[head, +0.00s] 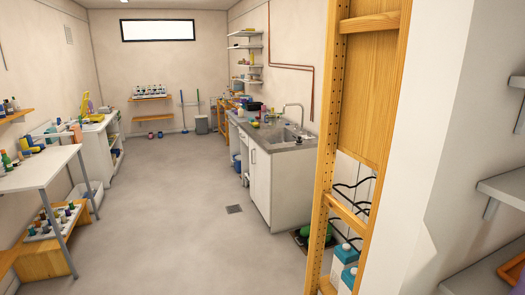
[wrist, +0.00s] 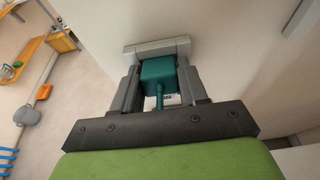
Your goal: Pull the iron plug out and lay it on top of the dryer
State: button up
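A teal block with a thin teal stem or cord, which looks like the iron plug (wrist: 158,72), is in the middle of the wrist view. My gripper (wrist: 159,82) has one grey finger on each side of it, and both fingers appear to touch it. The plug's far end meets a pale grey plate (wrist: 157,46) against a white wall; I cannot tell whether it is still seated there. My gripper is not in the head view. I cannot pick out the dryer with certainty in either view.
In the head view, a wooden rack (head: 345,90) stands close on the right, beside a white wall. A sink counter (head: 275,137) is behind it. A white table (head: 38,168) and a bottle crate (head: 52,222) are at left. The middle floor (head: 170,200) is clear.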

grip_shut()
jog(key=shift+s, duration=0.1)
jog(key=shift+d+r, duration=0.1)
jog(key=shift+p+v, duration=1.75)
jog(key=shift+v, duration=1.1)
